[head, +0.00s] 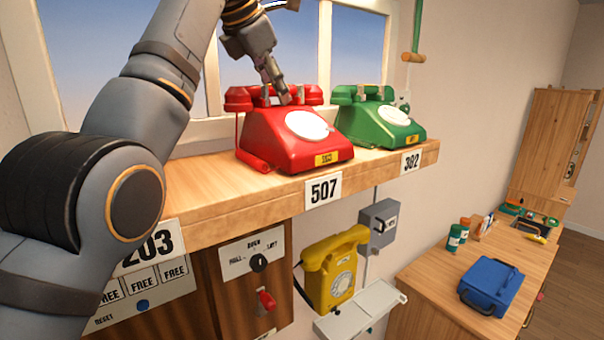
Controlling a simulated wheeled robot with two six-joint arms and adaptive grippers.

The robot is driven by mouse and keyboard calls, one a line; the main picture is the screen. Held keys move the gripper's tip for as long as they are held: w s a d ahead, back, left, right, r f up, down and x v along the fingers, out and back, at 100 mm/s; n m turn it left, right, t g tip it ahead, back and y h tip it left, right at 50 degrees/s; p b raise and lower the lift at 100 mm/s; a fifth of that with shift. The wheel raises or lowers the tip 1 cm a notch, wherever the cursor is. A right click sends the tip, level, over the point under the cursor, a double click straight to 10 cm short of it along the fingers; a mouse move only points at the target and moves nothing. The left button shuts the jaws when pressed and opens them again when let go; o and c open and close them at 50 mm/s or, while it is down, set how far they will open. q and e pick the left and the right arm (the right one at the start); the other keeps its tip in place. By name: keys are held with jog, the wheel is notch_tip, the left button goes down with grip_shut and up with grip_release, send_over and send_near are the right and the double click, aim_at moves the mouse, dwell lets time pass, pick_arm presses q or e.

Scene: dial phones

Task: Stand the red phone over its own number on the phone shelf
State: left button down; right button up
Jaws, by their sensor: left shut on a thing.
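The red phone (292,138) stands upright on the wooden phone shelf (225,196), above the number plate 507 (323,188). A small yellow label (327,158) is on its front; I cannot read its digits surely. My left gripper (277,92) reaches down from above and is shut on the red phone at its top, by the handset. Further plates on the shelf edge read 203 (152,246), partly behind my arm, and 302 (411,161). My right gripper is not in view.
A green phone (376,122) stands close to the right of the red one, above plate 302. A side table (428,290) at the right bears a blue case (491,286). A window is behind the shelf.

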pick_arm(q)
jog(key=shift+r+p, duration=0.8)
jog(key=shift+r, duration=0.15)
jog(key=shift+r+p, duration=0.3)
jog(key=shift+r, duration=0.55)
jog(key=shift+s, duration=0.1)
